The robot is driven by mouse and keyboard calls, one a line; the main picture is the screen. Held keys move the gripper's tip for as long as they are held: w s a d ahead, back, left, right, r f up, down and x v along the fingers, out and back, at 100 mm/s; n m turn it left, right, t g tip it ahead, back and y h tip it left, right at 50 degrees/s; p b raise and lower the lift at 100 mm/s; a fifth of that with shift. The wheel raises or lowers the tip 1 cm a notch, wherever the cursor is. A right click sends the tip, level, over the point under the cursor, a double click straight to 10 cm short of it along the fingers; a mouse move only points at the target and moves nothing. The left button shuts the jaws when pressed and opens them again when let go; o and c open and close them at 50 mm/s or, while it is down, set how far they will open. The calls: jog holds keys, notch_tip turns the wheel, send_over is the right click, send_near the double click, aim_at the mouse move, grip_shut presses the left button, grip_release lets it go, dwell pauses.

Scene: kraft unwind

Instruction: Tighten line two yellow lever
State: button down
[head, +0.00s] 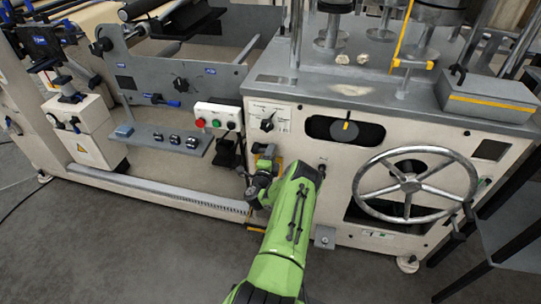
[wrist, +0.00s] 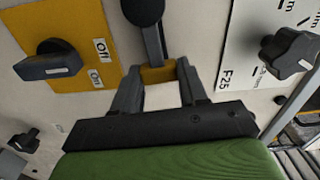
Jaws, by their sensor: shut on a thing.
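A yellow piece (wrist: 158,75), taken as the yellow lever, sits between the fingertips of my gripper (wrist: 158,69) in the wrist view. The fingers are shut on it, one on each side. A black arm with a round black knob (wrist: 143,11) rises from behind the yellow piece; how they join is partly hidden. No line number for it can be read. In the head view my gripper (head: 265,166) is at the machine's cream front, below the black selector knob, and the yellow piece is mostly hidden by my arm.
A yellow Off/On plate with a black switch (wrist: 48,61) is left of my gripper in the wrist view. A black star knob (wrist: 289,52) on a white panel is to the right. In the head view, a large handwheel (head: 412,185) and a button box (head: 217,116) flank my arm.

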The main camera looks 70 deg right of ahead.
jog(key=shift+f+m, duration=0.4)
jog(key=shift+m, duration=0.1)
jog(key=shift+a+b, duration=0.1)
jog(key=shift+b, duration=0.2)
jog(key=c, duration=0.6)
grip_release()
jog(key=s+a+p, duration=0.2)
jog(key=a+p, duration=1.1)
jog(key=a, duration=0.2)
jog(key=shift+s+a, duration=0.25)
